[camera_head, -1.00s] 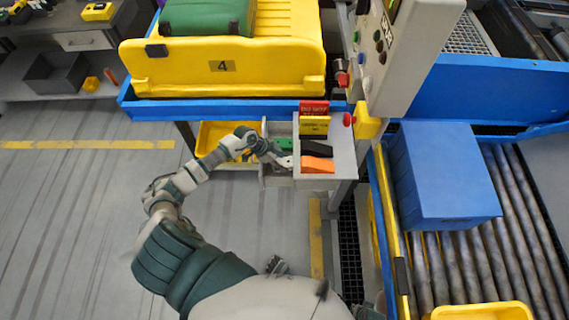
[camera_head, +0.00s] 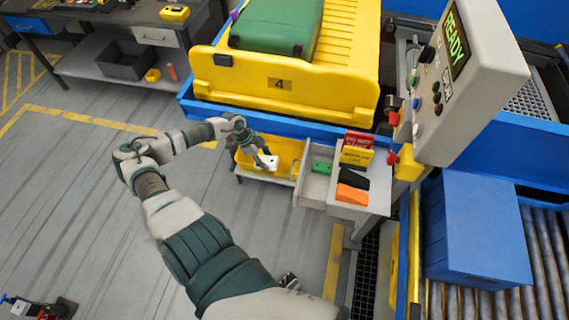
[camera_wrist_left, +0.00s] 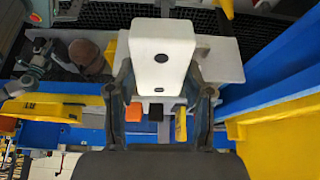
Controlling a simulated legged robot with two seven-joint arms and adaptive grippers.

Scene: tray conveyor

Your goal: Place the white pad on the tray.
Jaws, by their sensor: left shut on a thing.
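My left gripper (camera_head: 262,156) is shut on the white pad (camera_head: 270,162), and holds it in the air left of a grey open drawer (camera_head: 316,187). In the left wrist view the white pad (camera_wrist_left: 163,55) stands out between the two dark fingers of the gripper (camera_wrist_left: 162,88), with small dark holes on its face. A large yellow tray (camera_head: 235,80) marked 4 sits on a blue-edged conveyor, above and beyond the gripper. A green case (camera_head: 277,25) lies on it.
Green, black and orange blocks (camera_head: 352,194) lie at the drawer and grey shelf. A yellow bin (camera_head: 288,152) is behind the gripper. A control box (camera_head: 470,75) reading READY and a blue box (camera_head: 475,225) on rollers are at right. The floor at left is mostly clear.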

